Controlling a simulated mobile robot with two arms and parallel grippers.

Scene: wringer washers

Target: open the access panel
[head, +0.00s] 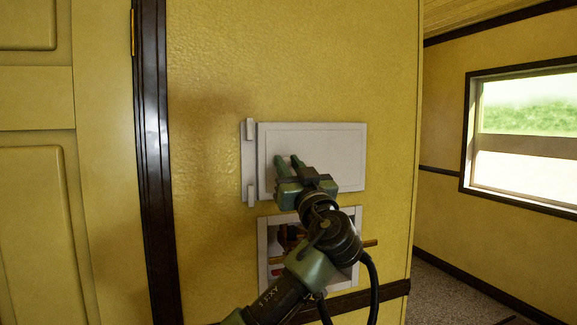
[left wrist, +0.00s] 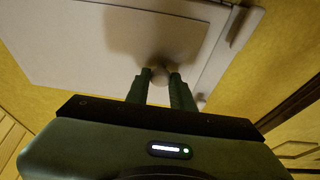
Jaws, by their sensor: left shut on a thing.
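The access panel (head: 310,134) is a pale, flat rectangular door on the yellow wall. A narrow pale strip (head: 249,165) with two small raised pieces runs along its left side. My left gripper (head: 287,161) reaches up from below to the panel's left part. In the left wrist view, its two fingers (left wrist: 158,82) are shut on a small round knob (left wrist: 159,73) on the panel face (left wrist: 75,55). The fingers hide part of the knob. I cannot tell for sure whether the panel stands slightly out from the wall. My right gripper is not in view.
Below the panel is a pale-framed rectangle (head: 263,245) with dark and coloured shapes, partly hidden by my arm. A dark door frame (head: 155,160) and yellow door (head: 35,200) stand at left. The wall ends at a corner on the right, with a window (head: 520,140) beyond.

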